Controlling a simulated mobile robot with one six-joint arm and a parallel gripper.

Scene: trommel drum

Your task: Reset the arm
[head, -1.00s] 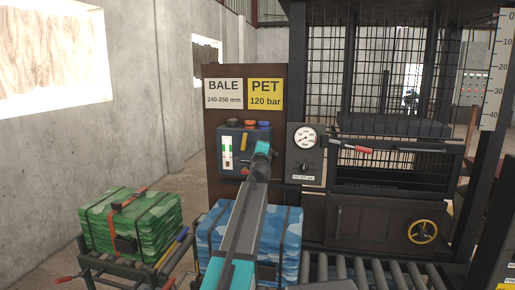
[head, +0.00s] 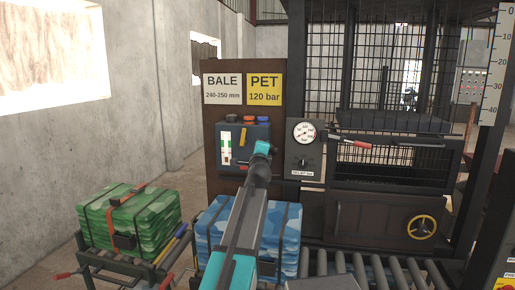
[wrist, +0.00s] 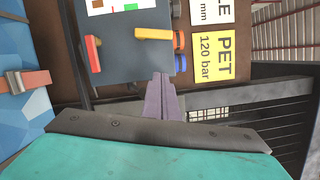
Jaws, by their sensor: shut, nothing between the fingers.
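My gripper (wrist: 161,95) is shut and empty in the wrist view, its two fingers pressed together. Beyond it are the dark control box (wrist: 125,45) and the yellow PET 120 bar sign (wrist: 214,55). In the head view my arm reaches up from the bottom middle toward the control box (head: 256,133), and my fingers are hidden there behind the wrist. The control box hangs on a brown panel (head: 220,170) and has buttons on top. I cannot tell whether my gripper touches it.
A blue bale (head: 285,235) stands beneath my arm. A green bale (head: 128,220) sits on a cart at the left. The caged press (head: 385,220) with a yellow handwheel (head: 422,227) and a gauge (head: 304,132) stands at the right. Rollers (head: 340,264) run in front of it.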

